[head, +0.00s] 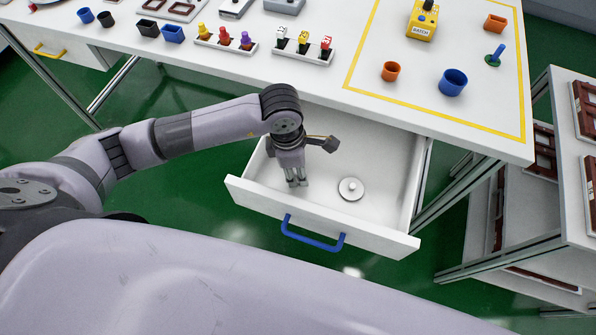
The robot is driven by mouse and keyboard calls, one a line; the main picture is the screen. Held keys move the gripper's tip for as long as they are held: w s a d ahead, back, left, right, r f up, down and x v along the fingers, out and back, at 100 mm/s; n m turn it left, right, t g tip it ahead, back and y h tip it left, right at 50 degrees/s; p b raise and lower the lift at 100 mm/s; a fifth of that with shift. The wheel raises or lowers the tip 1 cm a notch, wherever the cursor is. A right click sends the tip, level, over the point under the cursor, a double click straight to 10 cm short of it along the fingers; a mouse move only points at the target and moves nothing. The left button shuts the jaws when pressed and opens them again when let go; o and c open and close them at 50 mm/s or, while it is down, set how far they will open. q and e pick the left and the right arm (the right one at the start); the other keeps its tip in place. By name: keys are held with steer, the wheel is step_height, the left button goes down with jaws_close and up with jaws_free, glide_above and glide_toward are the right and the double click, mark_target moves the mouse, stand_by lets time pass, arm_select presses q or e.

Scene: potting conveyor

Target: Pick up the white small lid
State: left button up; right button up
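The small white lid (350,189) is round and flat with a raised knob in its middle. It lies on the floor of the open white drawer (323,226), right of the drawer's middle. My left gripper (297,182) points down into the drawer, to the left of the lid and apart from it. Its fingertips are small in this view and seem close together, so I cannot tell whether they are open or shut. No object shows between them. My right gripper is not in view.
The drawer has a blue handle (313,234) at its front and hangs under the white table (330,85). Blue cups (453,82), an orange cup (390,71) and a yellow "BATCH" box (423,22) stand above. A shelf rack (560,200) stands at right.

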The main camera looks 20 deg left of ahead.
arm_select(q)
steer(key=shift+c, duration=0.6)
steer(key=c, duration=0.7)
steer(key=shift+r, duration=0.1)
